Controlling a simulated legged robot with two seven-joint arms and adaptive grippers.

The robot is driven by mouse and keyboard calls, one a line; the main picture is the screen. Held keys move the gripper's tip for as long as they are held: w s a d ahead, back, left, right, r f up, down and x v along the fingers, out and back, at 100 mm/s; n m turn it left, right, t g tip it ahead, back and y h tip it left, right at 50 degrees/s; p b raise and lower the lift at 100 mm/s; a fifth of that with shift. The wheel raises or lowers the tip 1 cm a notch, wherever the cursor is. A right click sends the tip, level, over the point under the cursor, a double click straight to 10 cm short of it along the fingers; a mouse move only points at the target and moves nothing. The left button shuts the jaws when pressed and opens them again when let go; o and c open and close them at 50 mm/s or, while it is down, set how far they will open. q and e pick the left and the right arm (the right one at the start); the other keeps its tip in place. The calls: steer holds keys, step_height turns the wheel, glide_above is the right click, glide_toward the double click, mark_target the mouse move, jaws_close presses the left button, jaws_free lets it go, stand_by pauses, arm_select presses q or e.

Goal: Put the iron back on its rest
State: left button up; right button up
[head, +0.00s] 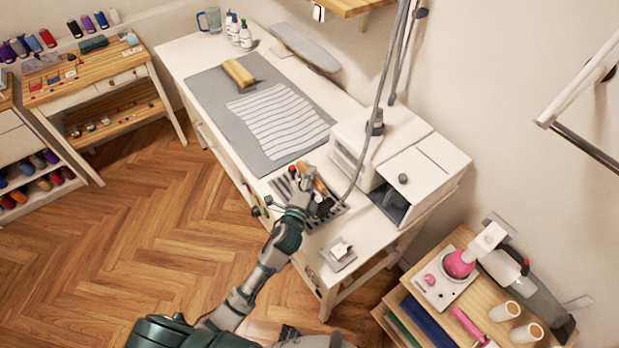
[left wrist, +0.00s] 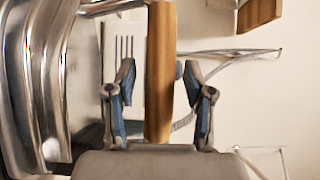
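The iron has a wooden handle (head: 304,171) and shows just beyond my left gripper in the head view, at the dark slatted rest (head: 335,213) on the white table. The gripper hides much of it, and I cannot tell whether it touches the slats. In the left wrist view, the handle (left wrist: 160,70) stands upright in the picture and the shiny metal body (left wrist: 38,85) fills the left side. My left gripper (left wrist: 161,105) is open, with one finger on each side of the handle and gaps visible. My right gripper is not in view.
A grey mat (head: 215,95) with striped cloth (head: 280,120) lies farther back on the table. A white steam station (head: 390,160) stands right of the rest, with a hose (head: 373,135) hanging near. A small metal dish (head: 338,253) sits at the near end. A side cart (head: 455,285) is at lower right.

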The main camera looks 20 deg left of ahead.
arm_select(q)
steer(key=shift+d, duration=0.5)
steer(key=s, duration=1.2)
steer(key=shift+a+b, duration=0.3)
steer(key=shift+b, duration=0.05)
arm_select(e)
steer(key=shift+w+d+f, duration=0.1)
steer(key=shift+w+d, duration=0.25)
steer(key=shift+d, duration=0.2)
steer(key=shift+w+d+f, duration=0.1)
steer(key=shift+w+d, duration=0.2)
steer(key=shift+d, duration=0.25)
